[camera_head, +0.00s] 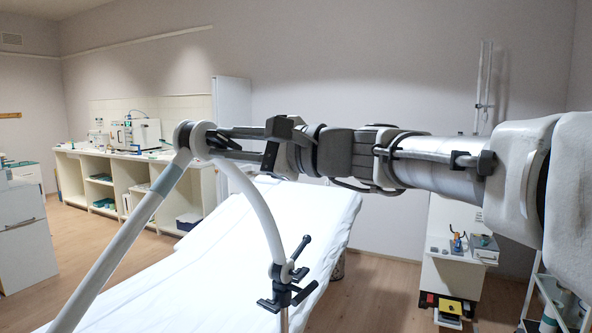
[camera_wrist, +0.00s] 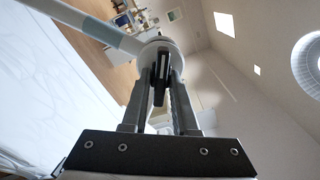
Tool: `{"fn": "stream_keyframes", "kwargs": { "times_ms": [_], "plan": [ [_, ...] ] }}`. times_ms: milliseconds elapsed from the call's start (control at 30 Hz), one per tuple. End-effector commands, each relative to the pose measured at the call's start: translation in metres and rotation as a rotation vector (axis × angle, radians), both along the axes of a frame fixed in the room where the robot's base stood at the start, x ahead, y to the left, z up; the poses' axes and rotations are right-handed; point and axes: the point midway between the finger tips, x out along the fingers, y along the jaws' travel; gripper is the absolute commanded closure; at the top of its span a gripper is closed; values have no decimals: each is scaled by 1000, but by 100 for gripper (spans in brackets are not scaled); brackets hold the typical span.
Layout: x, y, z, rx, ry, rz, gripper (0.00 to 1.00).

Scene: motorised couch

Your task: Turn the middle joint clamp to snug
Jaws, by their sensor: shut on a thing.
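The middle joint (camera_head: 185,137) is a round pale-grey knuckle between a straight pale tube (camera_head: 122,240) with a blue-grey band and a curved white tube (camera_head: 256,212). It also shows in the wrist view (camera_wrist: 157,47) at the fingertips. My gripper (camera_head: 213,141) reaches in from the right, its two long fingers level at the joint. In the wrist view my gripper (camera_wrist: 163,66) is shut on the black clamp lever (camera_wrist: 160,88), which lies between the fingers and points back toward the palm. In the head view the fingers hide most of the lever.
A couch with a white sheet (camera_head: 190,275) lies below. A black clamp with handles (camera_head: 284,288) sits at the curved tube's lower end. A counter with shelves (camera_head: 130,185) stands at the back left, a white cabinet (camera_head: 450,262) at the right. Open floor lies on the left.

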Motion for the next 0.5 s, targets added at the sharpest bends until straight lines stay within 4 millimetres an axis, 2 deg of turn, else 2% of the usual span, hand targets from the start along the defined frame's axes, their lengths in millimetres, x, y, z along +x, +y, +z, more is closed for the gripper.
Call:
{"fn": "stream_keyframes", "kwargs": {
  "times_ms": [33, 500],
  "plan": [
    [0, 0, -6, -15, -35, 0, 100],
    [1, 0, -1, -107, -228, 0, 100]
  ]
}}
